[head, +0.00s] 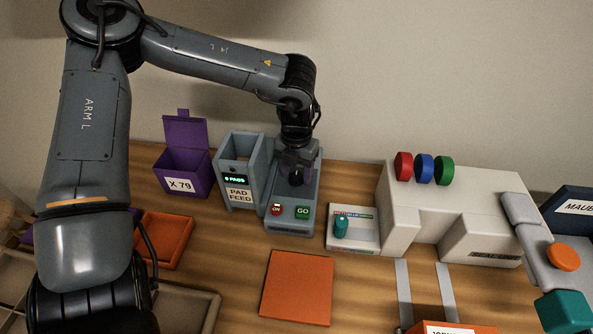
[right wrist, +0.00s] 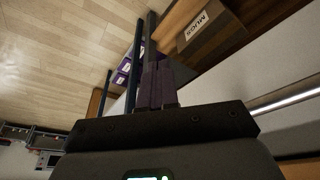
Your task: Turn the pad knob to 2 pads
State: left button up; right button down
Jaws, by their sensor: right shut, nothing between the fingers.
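The grey pad feed machine (head: 239,200) stands at the back of the table, left of centre. Its small green display (head: 235,180) seems to read "0 PADS". My left gripper (head: 294,175) points down over the machine's right-hand part, above the red ON button (head: 277,210) and the green GO button (head: 303,212). A dark rounded shape shows at its fingertips. I cannot tell whether this is the pad knob, or whether the fingers are open or closed on it. My right gripper (right wrist: 157,88) shows in the right wrist view, shut and empty, away from the machine.
A purple open-lidded box (head: 182,172) marked X 79 stands left of the machine. A small white panel with a teal knob (head: 341,227) sits to its right, beside a white unit with coloured discs (head: 424,168). An orange mat (head: 298,288) lies in front.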

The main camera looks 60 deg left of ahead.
aim_at(296, 175)
pick_arm(q)
jog(key=shift+o, duration=0.4)
notch_tip(296, 175, up, 11)
dwell(0.5)
jog(key=shift+f, duration=0.1)
